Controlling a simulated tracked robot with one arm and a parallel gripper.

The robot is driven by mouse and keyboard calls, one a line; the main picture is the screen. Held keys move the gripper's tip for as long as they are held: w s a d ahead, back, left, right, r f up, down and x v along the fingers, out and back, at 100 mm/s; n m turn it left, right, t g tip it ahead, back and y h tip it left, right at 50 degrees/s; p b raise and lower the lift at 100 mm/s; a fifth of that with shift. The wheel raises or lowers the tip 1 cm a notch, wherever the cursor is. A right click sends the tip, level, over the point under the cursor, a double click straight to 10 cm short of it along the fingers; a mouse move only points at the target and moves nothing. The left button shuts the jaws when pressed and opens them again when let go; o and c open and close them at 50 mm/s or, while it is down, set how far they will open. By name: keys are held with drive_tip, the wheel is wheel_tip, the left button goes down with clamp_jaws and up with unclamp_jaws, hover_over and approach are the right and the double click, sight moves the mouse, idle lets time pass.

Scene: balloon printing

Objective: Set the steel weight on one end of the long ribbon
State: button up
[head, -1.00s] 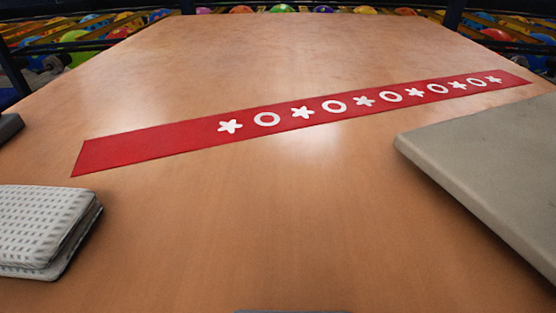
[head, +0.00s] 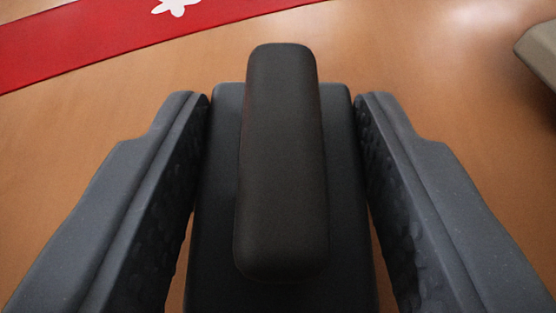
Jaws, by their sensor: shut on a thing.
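The steel weight (head: 345,190) is a dark grey block with a long black grip (head: 280,160) on top. It fills the lower middle of the head view. My gripper (head: 281,98) has one finger on each side of the block and is shut on it. The long ribbon (head: 80,42) is red with a white printed flower (head: 176,6). Only part of it shows, crossing the top left beyond the weight. Its ends are out of view. The weight's underside is hidden, so its height above the table cannot be told.
The wooden table (head: 440,110) is bare between the weight and the ribbon and to the right. The corner of a grey-beige slab (head: 542,42) juts in at the upper right edge.

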drive_tip(key=shift+a+f, duration=0.1)
drive_tip(key=shift+f, duration=0.25)
drive_tip(key=shift+f, duration=0.15)
drive_tip(key=o, duration=1.3)
drive_tip(key=p+v, duration=0.1)
drive_tip(key=v, duration=0.8)
drive_tip(key=shift+p, duration=0.3)
drive_tip(key=shift+s+b, duration=0.1)
drive_tip(key=shift+b, duration=1.35)
drive_tip(key=shift+s+b, duration=0.2)
drive_tip(key=shift+b, duration=0.65)
drive_tip(key=shift+s+b, duration=0.1)
drive_tip(key=shift+b, duration=0.35)
